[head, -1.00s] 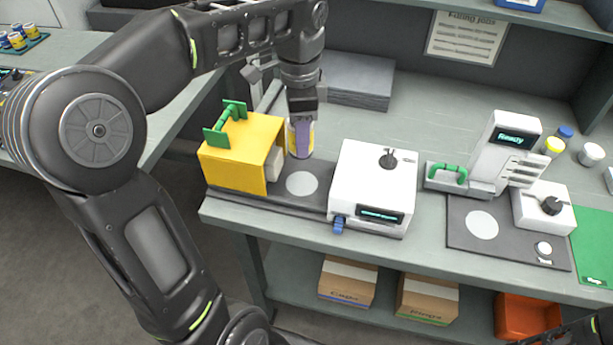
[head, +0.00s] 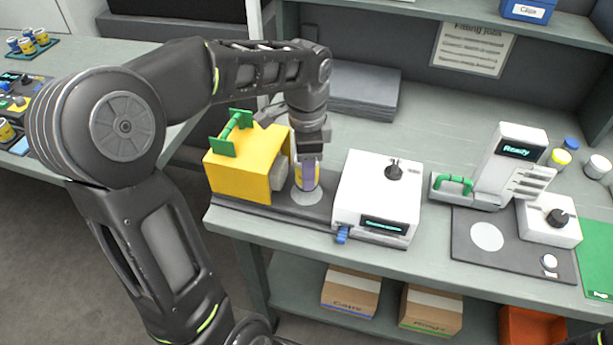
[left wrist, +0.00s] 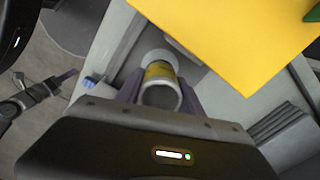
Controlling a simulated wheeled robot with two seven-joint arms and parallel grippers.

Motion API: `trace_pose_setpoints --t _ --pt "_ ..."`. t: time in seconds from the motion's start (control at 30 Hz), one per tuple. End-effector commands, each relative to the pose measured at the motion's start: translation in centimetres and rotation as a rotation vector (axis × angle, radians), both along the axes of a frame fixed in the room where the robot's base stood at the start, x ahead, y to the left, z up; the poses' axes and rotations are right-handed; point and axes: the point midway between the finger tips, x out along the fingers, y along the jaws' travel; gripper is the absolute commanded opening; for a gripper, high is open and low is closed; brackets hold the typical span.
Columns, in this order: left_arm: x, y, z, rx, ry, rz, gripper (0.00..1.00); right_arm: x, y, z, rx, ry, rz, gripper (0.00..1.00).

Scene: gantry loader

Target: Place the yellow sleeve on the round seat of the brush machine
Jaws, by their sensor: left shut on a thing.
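My left gripper (head: 310,172) points down and is shut on the yellow sleeve (head: 301,176), a small upright cylinder with a yellow band. In the left wrist view the sleeve (left wrist: 160,86) sits between the two purple-grey fingers. It is at the round pale seat (head: 308,196) of the brush machine, between the yellow housing (head: 236,172) and the white control box (head: 376,196). The sleeve's lower end is over or on the seat; I cannot tell if it touches. Part of the seat (left wrist: 157,55) shows beyond the sleeve in the left wrist view. My right gripper is out of view.
A grey block (head: 280,177) pokes from the yellow housing, close to the sleeve. A blue lever (head: 342,234) sits at the control box's front. A white machine (head: 503,165) reading "Ready" stands to the right. Grey sheets (head: 362,90) lie behind. The bench is clear behind the control box.

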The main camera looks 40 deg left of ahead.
Motion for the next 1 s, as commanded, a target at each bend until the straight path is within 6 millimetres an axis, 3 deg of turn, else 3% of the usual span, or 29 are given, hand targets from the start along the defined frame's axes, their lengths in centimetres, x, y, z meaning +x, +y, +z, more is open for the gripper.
trace_pose_setpoints --t 0.2,0.6,0.63,0.87,1.0 --pt "-0.1 0.0 -2.7 -0.001 0.002 0.0 0.0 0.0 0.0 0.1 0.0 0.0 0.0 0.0" --pt "0.0 0.0 -3.2 0.0 0.0 0.0 0.0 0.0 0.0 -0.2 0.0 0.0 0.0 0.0" --pt "0.0 0.0 -3.2 0.0 0.001 0.0 0.46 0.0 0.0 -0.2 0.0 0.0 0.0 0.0" --pt "0.0 0.0 -3.1 0.0 0.001 0.0 0.65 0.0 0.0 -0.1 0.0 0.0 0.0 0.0" --pt "0.0 0.0 -3.1 0.0 0.001 0.0 0.66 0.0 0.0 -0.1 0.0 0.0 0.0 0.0"
